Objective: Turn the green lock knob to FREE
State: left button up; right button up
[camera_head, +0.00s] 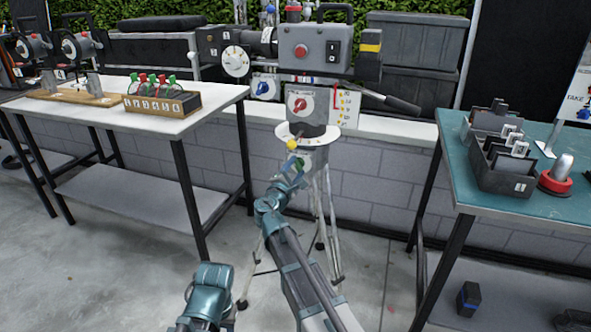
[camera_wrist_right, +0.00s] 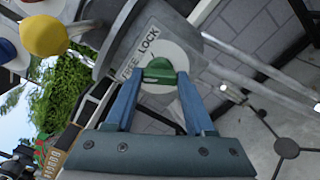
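The green lock knob (camera_wrist_right: 158,72) sits on a round pale dial beside a plate lettered FREE and LOCK in the right wrist view. My right gripper (camera_wrist_right: 160,82) has its two blue fingers spread, one on each side of the knob. I cannot tell whether the fingers touch it. In the head view my right gripper (camera_head: 293,168) reaches up to the tripod head, just below a yellow ball knob (camera_head: 291,145). My left arm shows low at the left of the head view, but its gripper is not clearly visible.
The tripod carries a grey control box (camera_head: 315,50) and a panel with a red knob (camera_head: 300,103). A white table (camera_head: 110,122) stands left and a teal table (camera_head: 540,203) right. The yellow ball knob (camera_wrist_right: 44,36) is close in the wrist view.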

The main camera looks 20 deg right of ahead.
jog(key=o, duration=0.4)
jog(key=v, duration=1.4)
jog(key=s+d+f+m+g+y, duration=0.2)
jog(key=s+d+f+m+g, duration=0.2)
jog(key=s+f+m+g, duration=0.4)
jog(key=s+d+f+m+g+y, duration=0.3)
jog(key=s+d+f+m, duration=0.15)
jog(key=f, duration=0.55)
jog(key=s+a+f+m+g+y, duration=0.1)
jog(key=s+a+f+g+y, duration=0.1)
jog(key=s+a, duration=0.5)
jog(key=s+a+f+g+y, duration=0.2)
jog(key=s+a, duration=0.2)
jog(key=a, duration=0.6)
notch_tip(320, 180, up, 31)
jog(key=p, duration=3)
jog(key=shift+s+f, duration=0.25)
jog(key=shift+s, duration=0.15)
